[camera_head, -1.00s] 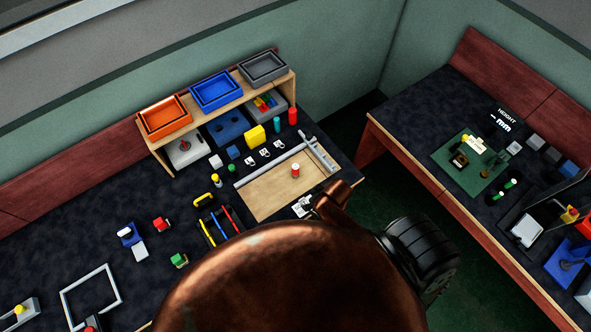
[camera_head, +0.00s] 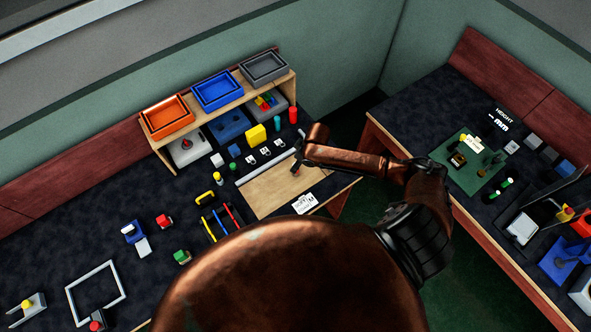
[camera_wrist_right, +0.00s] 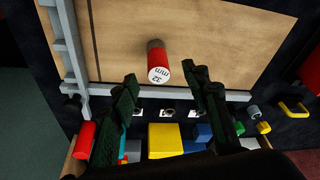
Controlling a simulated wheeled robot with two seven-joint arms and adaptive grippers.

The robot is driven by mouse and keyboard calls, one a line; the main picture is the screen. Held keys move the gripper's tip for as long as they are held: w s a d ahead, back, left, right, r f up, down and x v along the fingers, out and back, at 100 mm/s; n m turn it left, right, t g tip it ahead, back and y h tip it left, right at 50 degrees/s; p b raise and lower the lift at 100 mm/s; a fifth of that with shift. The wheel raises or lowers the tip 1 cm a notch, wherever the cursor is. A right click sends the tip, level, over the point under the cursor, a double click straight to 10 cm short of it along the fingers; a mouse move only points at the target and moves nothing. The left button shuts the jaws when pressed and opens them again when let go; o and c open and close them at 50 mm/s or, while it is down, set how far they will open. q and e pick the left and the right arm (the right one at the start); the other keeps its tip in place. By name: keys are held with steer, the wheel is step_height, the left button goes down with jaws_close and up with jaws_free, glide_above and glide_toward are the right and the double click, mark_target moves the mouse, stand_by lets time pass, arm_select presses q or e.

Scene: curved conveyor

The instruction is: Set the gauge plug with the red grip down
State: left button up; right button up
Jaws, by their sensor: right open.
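The gauge plug with the red grip (camera_wrist_right: 157,58) stands on the wooden board (camera_wrist_right: 220,40) in the right wrist view. Its white end face reads "32 mm" and points toward the camera; its far end is dark grey. My right gripper (camera_wrist_right: 160,74) is open, with one dark finger on each side of the plug's near end. I see no contact between fingers and plug. In the head view my right arm reaches over the board (camera_head: 268,192) and its gripper (camera_head: 298,162) mostly covers the plug. My left gripper is not in view.
A grey rail (camera_wrist_right: 185,95) edges the board. Beyond it are a yellow block (camera_wrist_right: 165,139), a red cylinder (camera_wrist_right: 84,140) and several small white pieces. A shelf with orange (camera_head: 168,116), blue (camera_head: 217,90) and grey trays (camera_head: 264,68) stands behind. A white card (camera_head: 305,203) lies at the board's front.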

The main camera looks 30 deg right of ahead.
steer(key=x, duration=0.5)
steer(key=shift+w+f, duration=0.15)
steer(key=shift+w, duration=0.15)
steer(key=shift+c, duration=0.7)
jaws_close()
